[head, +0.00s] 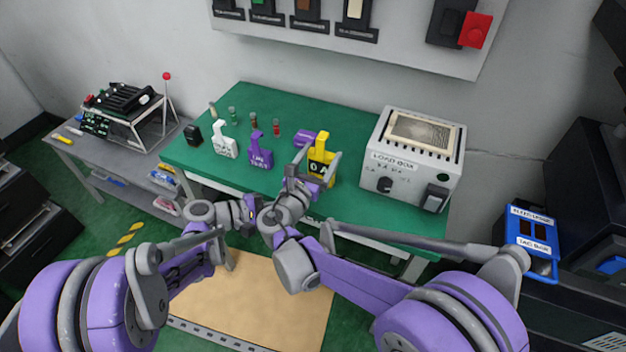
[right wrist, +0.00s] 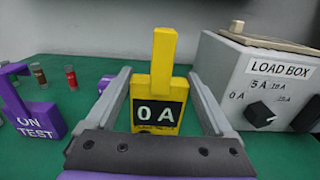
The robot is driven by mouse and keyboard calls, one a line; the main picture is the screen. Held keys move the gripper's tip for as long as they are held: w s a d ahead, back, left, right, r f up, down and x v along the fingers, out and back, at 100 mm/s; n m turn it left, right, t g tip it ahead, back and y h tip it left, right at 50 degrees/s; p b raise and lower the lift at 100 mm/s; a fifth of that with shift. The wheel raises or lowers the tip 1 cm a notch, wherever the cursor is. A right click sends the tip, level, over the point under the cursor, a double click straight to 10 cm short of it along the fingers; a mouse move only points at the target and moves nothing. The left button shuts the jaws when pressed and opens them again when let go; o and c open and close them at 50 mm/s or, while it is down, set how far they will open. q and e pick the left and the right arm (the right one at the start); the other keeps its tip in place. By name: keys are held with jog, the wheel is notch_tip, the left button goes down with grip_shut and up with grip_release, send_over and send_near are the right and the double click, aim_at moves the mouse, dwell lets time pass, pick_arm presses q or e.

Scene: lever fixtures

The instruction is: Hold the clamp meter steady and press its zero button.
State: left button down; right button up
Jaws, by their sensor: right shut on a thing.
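The yellow clamp meter (head: 321,150) stands upright on the green bench, left of the load box. In the right wrist view the meter (right wrist: 165,60) shows a black face reading "0 A", with small unreadable marks below it. My right gripper (right wrist: 159,80) has one finger on each side of the meter and is shut on it. In the head view the right gripper (head: 318,163) reaches the meter from the front. I cannot pick out the zero button. My left gripper (head: 253,207) is low at the bench's front edge, apart from the meter; its jaws are unclear.
The load box (head: 410,165) stands close right of the meter. A purple tag block (head: 259,153), a white tag block (head: 224,146) and small vials (head: 276,129) stand to the left. A purple item (head: 304,138) lies behind the meter. Green bench top (head: 350,205) is bare in front.

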jog(key=o, duration=1.3)
jog(key=shift+s+a, duration=0.1)
